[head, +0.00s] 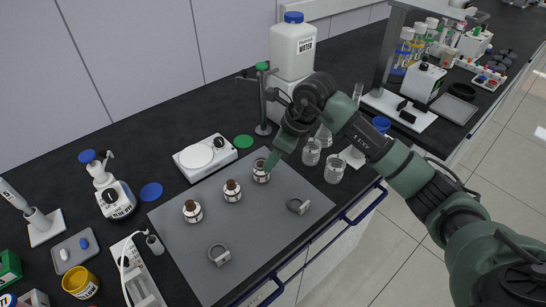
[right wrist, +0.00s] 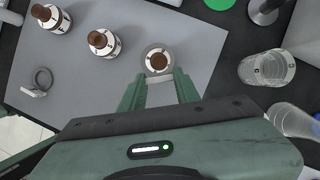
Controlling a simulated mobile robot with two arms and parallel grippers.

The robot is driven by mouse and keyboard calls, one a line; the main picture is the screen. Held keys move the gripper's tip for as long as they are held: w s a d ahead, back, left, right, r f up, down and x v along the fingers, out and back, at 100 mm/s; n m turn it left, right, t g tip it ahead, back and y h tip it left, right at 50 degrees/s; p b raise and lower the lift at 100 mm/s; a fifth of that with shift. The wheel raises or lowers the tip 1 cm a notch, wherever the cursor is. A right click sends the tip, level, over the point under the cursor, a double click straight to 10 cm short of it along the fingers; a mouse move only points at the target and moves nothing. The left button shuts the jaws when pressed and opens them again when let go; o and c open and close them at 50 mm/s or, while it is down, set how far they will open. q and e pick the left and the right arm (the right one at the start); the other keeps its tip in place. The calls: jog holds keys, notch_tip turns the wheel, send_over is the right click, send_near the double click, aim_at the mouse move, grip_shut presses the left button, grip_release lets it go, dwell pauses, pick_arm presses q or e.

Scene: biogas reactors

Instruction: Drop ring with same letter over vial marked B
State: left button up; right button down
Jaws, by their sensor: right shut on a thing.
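Three brown-capped vials with white labels stand in a row on the grey mat (head: 245,235): a left vial (head: 192,211), a middle vial (head: 232,191) and a far-right vial (head: 261,173). My right gripper (head: 271,164) is at the far-right vial. In the right wrist view, its fingers (right wrist: 159,88) are shut on the tag of a grey ring (right wrist: 146,68), which encircles that vial's cap (right wrist: 158,62) as seen from above; its height is unclear. Two other tagged rings lie on the mat, one at the front (head: 217,254) and one at right (head: 298,206).
A white balance (head: 205,157) stands behind the mat. Several glass beakers (head: 334,169) stand to its right, close to my right arm. A stand (head: 263,100) and a white water container (head: 293,48) are behind. The mat's front part is mostly clear.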

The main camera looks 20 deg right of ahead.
jog(key=shift+f+b, duration=0.65)
jog(key=shift+f, duration=0.2)
jog(key=c, duration=0.9)
grip_release()
jog(key=shift+c, duration=0.2)
jog(key=shift+o, duration=0.3)
jog(key=o, duration=0.3)
jog(key=shift+r, duration=0.1)
notch_tip(320, 180, up, 7)
jog(key=p, duration=0.4)
